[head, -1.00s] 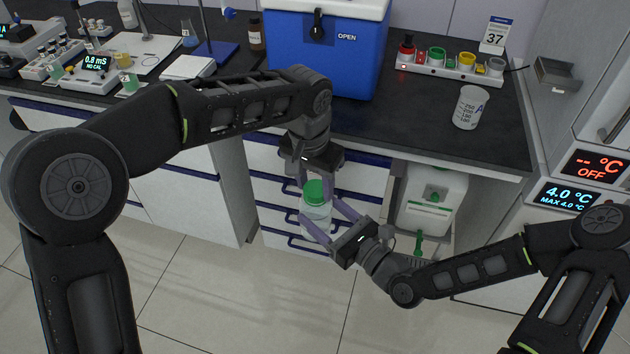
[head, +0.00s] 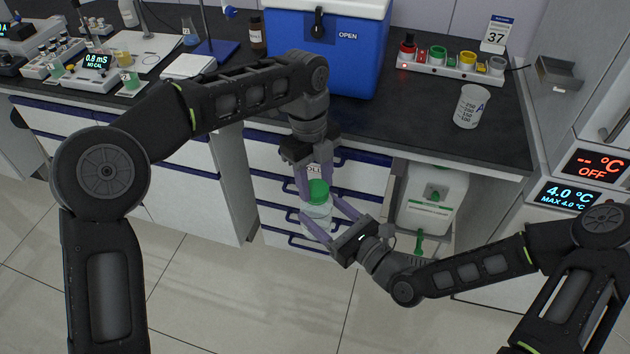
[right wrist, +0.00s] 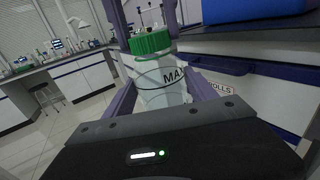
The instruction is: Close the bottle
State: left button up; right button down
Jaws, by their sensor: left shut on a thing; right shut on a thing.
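A clear bottle (head: 316,218) with a green cap (head: 317,190) is held upright or nearly so in the air in front of the drawers. My right gripper (head: 322,212) is shut on the bottle's body from the lower right. My left gripper (head: 317,186) comes from above and is shut on the green cap. In the right wrist view the bottle (right wrist: 158,85) looks tilted and carries dark lettering that starts "MA". The ribbed cap (right wrist: 150,43) sits at the bottle's mouth between the purple left fingers. I cannot tell how tightly it is seated.
A white canister (head: 432,200) stands below the bench. Open floor lies in front.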

pick_arm(q)
jog(key=m, duration=0.7)
jog(key=shift+d+y, duration=0.2)
jog(key=shift+y, duration=0.2)
jog(key=m, duration=0.4)
jog(key=shift+w, duration=0.1)
jog(key=o, duration=1.3)
jog(key=shift+c, duration=0.5)
